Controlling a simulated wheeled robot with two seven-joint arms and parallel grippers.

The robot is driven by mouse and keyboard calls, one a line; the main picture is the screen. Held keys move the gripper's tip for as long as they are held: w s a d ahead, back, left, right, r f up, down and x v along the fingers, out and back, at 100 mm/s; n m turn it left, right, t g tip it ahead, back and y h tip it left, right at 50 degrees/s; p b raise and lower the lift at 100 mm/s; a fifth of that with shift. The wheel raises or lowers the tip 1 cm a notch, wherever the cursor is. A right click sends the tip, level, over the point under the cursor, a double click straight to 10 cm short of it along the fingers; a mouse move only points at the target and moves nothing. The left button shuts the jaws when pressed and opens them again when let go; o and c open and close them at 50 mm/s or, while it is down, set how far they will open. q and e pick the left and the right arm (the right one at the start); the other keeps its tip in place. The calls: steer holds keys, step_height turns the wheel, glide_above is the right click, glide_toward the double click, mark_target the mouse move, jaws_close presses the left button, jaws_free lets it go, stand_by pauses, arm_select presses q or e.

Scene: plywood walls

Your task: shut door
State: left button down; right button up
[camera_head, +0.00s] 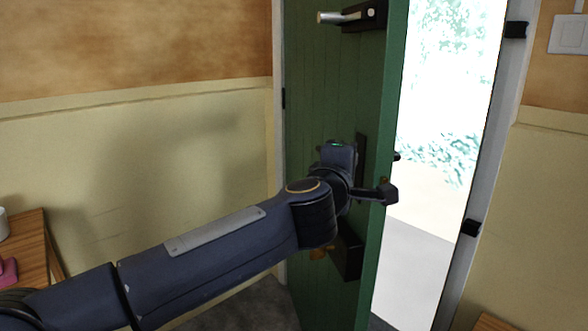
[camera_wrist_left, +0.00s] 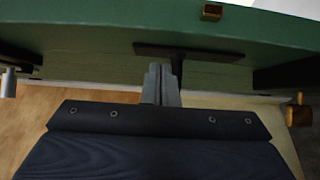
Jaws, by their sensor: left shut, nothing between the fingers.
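The green door (camera_head: 325,95) stands open into the room in the head view, hinged on its left side. Its free edge faces the bright opening. My left gripper (camera_head: 366,190) is at the door's inner face near that edge, beside the middle handle's dark plate (camera_head: 361,145). In the wrist view its fingers (camera_wrist_left: 160,75) are together and empty, close to the handle plate (camera_wrist_left: 190,50) and its stem. I cannot tell whether they touch. A brass latch piece (camera_wrist_left: 212,12) sits on the door edge. My right gripper is not in view.
A silver lever (camera_head: 340,16) sits high on the door, and a dark lock box (camera_head: 348,258) with a brass knob (camera_head: 318,253) sits low. The white door frame (camera_head: 492,130) stands right of the opening. A wooden table (camera_head: 30,245) is at the left.

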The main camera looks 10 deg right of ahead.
arm_select(q)
steer(key=w+d+p, duration=0.2)
steer(key=d+p, duration=1.9)
steer(key=d, duration=0.2)
steer(key=shift+w+n+t+y+p, duration=0.2)
steer(key=shift+n+t+y+p, duration=0.1)
steer(key=shift+t+y, duration=0.1)
